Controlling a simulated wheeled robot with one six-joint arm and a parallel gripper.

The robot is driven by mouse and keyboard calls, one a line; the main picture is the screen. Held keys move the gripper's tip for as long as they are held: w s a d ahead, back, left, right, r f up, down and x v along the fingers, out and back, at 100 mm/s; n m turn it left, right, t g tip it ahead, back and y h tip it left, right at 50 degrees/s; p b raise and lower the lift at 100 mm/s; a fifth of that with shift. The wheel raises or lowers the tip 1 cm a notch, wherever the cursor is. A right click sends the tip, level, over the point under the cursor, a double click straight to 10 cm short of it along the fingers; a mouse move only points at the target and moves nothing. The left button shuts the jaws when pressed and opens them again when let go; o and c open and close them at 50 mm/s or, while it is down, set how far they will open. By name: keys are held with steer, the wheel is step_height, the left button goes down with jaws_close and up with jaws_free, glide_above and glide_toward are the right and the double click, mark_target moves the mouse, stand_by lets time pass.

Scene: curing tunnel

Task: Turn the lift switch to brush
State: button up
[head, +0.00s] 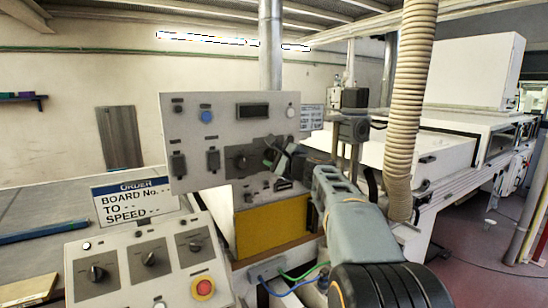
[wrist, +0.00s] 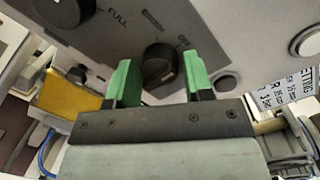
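My gripper (head: 275,152) is in front of the upright grey control panel (head: 222,112) in the head view. In the wrist view my gripper (wrist: 162,85) is open, with green fingertips on either side of a black rotary knob (wrist: 158,64). No "lift" or "brush" wording is readable. Another dark knob (wrist: 65,10) is at upper left beside "FULL"; a dark knob (head: 242,161) also shows on the panel's dark plate in the head view.
A lower sloped box (head: 150,262) has several knobs and a red emergency button (head: 203,288). An order sign (head: 135,198) stands behind it. A yellow box (head: 270,228) is below the panel. A ribbed hose (head: 408,100) hangs right of my arm.

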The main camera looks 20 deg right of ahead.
steer(key=c, duration=0.4)
steer(key=shift+a, duration=0.2)
steer(key=shift+c, duration=0.7)
steer(key=shift+d, duration=0.15)
steer(key=shift+f+n+b, duration=0.15)
steer(key=shift+n+b, duration=0.95)
steer(key=shift+b, duration=0.15)
steer(key=n+b, duration=0.2)
steer(key=shift+n, duration=0.3)
steer(key=n+b, duration=0.2)
steer(key=n, duration=0.1)
steer(key=n+b, duration=0.1)
steer(key=n, duration=0.1)
steer(key=shift+r+g+h, duration=0.25)
steer(key=shift+g+h, duration=0.15)
steer(key=shift+n+b, duration=0.3)
steer(key=shift+n, duration=0.1)
steer(key=o, duration=0.9)
